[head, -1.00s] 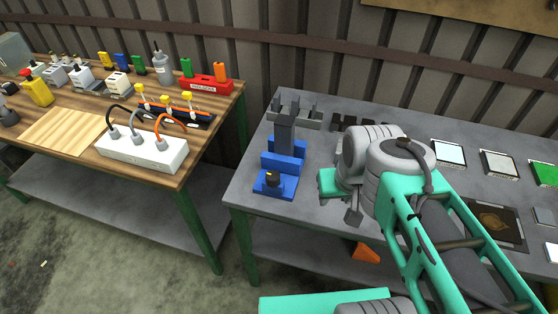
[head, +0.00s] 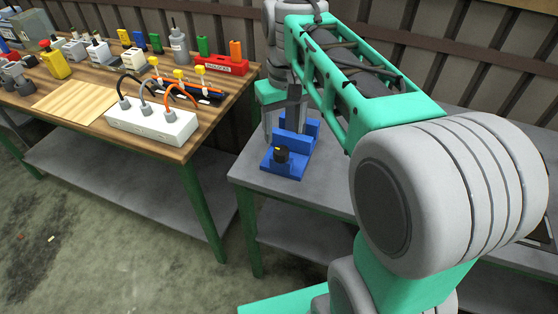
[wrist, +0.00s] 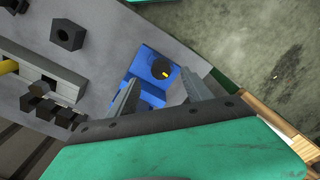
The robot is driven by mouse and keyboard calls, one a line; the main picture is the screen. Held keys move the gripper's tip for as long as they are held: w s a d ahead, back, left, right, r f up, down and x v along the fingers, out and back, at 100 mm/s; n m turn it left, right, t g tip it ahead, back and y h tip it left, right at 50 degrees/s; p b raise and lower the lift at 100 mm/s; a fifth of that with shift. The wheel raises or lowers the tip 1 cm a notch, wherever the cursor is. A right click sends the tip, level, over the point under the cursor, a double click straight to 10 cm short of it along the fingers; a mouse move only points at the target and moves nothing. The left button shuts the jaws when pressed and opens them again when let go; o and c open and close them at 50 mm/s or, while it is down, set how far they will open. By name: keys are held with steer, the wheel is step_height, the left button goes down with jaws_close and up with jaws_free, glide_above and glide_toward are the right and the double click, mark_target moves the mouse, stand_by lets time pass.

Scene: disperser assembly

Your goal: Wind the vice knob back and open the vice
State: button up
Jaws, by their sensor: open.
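The blue vice (head: 298,137) stands near the left end of the grey bench. In the wrist view the blue vice (wrist: 146,67) and the knob (wrist: 162,69) show between and just beyond my fingers. My gripper (head: 284,122) is open and points down over the vice, behind the knob in the head view. It also shows in the wrist view (wrist: 160,80), apart from the knob. A dark grey upright block (head: 294,104) shows at the vice; my gripper partly hides it and the vice jaws.
The grey bench (head: 249,172) has a free strip beside the vice. In the wrist view a dark block with a hole (wrist: 68,37) and a grey rack (wrist: 40,72) lie to the left. A wooden table with a white power strip (head: 152,121) stands left.

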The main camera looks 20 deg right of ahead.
mark_target(281, 150)
steer(key=shift+w+f, duration=0.3)
steer(key=shift+w, duration=0.3)
steer(key=shift+f, duration=0.15)
step_height(281, 150, down, 7)
steer(key=shift+c, duration=0.5)
jaws_close()
